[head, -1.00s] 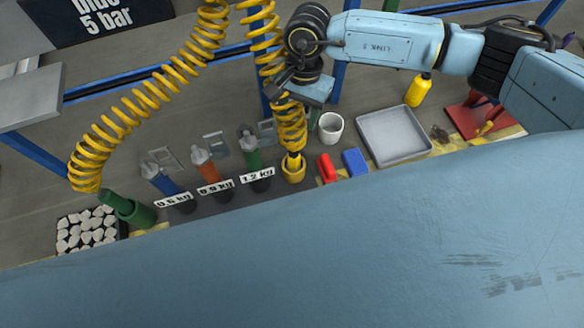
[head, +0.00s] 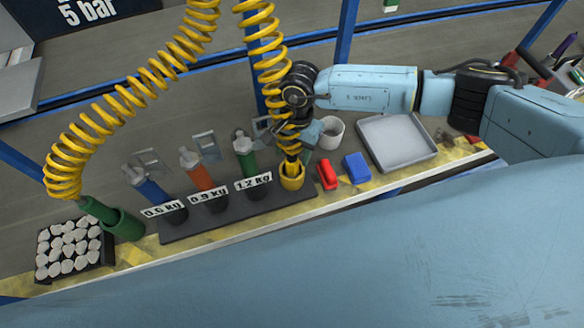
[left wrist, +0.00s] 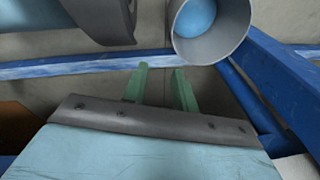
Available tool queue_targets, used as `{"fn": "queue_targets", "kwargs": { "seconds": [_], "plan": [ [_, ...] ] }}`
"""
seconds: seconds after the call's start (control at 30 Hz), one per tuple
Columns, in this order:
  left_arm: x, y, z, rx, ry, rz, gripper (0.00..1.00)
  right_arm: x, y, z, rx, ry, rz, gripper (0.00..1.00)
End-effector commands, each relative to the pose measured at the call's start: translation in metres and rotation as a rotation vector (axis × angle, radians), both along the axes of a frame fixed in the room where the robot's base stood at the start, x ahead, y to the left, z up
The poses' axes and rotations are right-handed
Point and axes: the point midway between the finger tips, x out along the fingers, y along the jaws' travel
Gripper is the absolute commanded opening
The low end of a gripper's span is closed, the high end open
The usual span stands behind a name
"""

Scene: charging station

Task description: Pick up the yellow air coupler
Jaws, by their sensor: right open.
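The yellow air coupler (head: 291,167) hangs at the lower end of a coiled yellow hose and stands upright in a yellow cup-shaped holder (head: 292,184) at the right end of the dark rack. My right gripper (head: 302,149) is open, close beside the coupler's upper part. The hose partly covers its fingers, so I cannot tell whether they touch the coupler. My left gripper (left wrist: 161,88) shows two green fingers standing apart with nothing between them in the left wrist view. It is outside the head view.
Blue, orange and green bottles (head: 246,155) stand in the dark rack (head: 220,218) left of the coupler. A red block (head: 327,174), a blue block (head: 356,168), a white cup (head: 331,132) and a grey tray (head: 397,143) are to the right. Another yellow hose (head: 130,108) hangs left.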

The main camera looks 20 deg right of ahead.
Motion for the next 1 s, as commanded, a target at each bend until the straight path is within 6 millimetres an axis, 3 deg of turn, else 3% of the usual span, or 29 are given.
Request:
{"fn": "queue_targets", "kwargs": {
  "seconds": [0.23,0.57,0.9,1.0],
  "plan": [
    [0.019,-0.003,0.011,-0.001,-0.017,0.007,0.28,-0.005,0.004,-0.039,-0.001,0.003,0.000,0.54],
    [0.023,-0.003,0.015,0.000,-0.018,0.009,0.28,-0.006,0.005,-0.044,0.000,0.001,0.001,0.52],
    [0.022,-0.003,0.015,0.000,-0.018,0.009,0.28,-0.006,0.004,-0.044,0.000,0.001,0.001,0.08],
    [0.022,-0.003,0.015,0.000,-0.018,0.009,0.28,-0.005,0.005,-0.043,0.001,0.001,0.001,0.00]
  ]
}}
